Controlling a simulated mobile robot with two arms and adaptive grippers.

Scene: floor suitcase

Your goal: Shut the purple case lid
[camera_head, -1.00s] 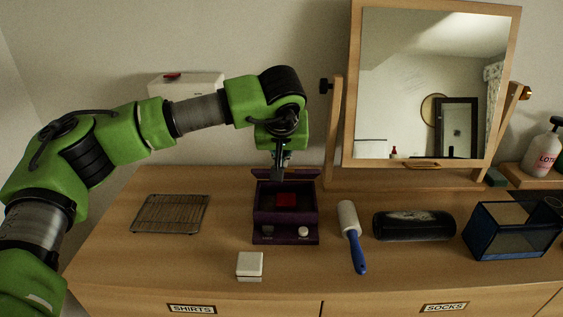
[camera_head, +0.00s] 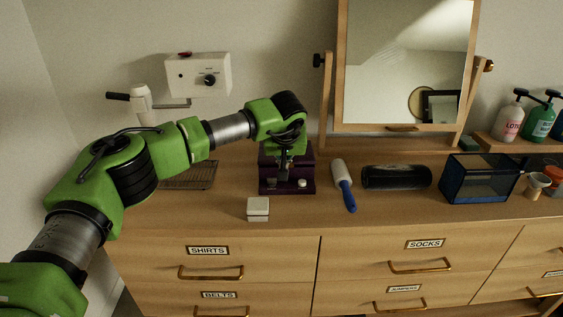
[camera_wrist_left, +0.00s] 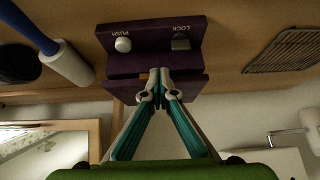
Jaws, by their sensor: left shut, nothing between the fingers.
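The purple case (camera_head: 301,168) stands on the dresser top, with a white knob and a grey latch along its front ledge. In the left wrist view its front ledge (camera_wrist_left: 150,40) shows the words PUSH and LOCK. My left gripper (camera_head: 284,168) is in front of the case's upper part in the head view. In the left wrist view its shut, empty fingertips (camera_wrist_left: 161,88) overlap a purple panel beyond the ledge. The gripper hides part of the case, and I cannot tell the lid's exact angle or whether the fingers touch it. My right gripper is out of view.
A blue-handled lint roller (camera_head: 344,185), a black case (camera_head: 396,177) and a blue glass box (camera_head: 481,180) stand to the right. A small white box (camera_head: 258,208) is in front, a wire rack (camera_head: 190,176) left. The mirror (camera_head: 403,65) stands behind.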

